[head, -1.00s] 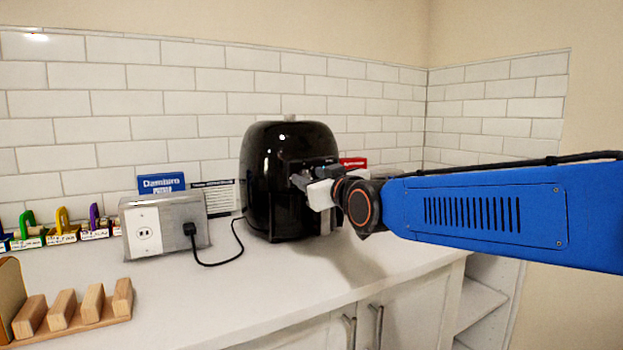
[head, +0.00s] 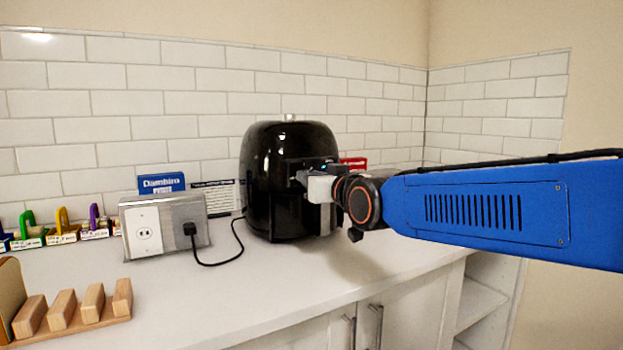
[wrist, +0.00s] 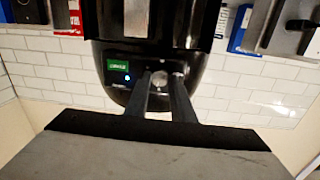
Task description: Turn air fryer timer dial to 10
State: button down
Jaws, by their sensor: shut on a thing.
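The black air fryer (head: 262,175) stands upright on the white counter against the tiled wall. It also shows in the wrist view (wrist: 205,82), where its front panel has a small green lit display (wrist: 118,66). A round grey dial (wrist: 159,81) sits beside the display. My gripper (wrist: 161,78) is shut on the dial, with one dark finger on each side of it. In the head view my gripper (head: 301,176) reaches the upper front of the fryer from the right and hides part of the panel. I cannot read any dial numbers.
A grey outlet box (head: 165,228) with a black plug and cord stands left of the fryer. A blue box (head: 161,183) and a red box (head: 353,163) are near the wall. A wooden rack (head: 75,312) is at front left. The counter's middle is clear.

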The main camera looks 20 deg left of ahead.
jog(key=m, duration=0.8)
jog(key=shift+w+g, duration=0.1)
jog(key=shift+g, duration=0.3)
jog(key=shift+m, duration=0.5)
jog(key=c, duration=1.5)
grip_release()
jog(key=shift+d, duration=0.1)
jog(key=v, duration=1.7)
jog(key=shift+d, duration=0.15)
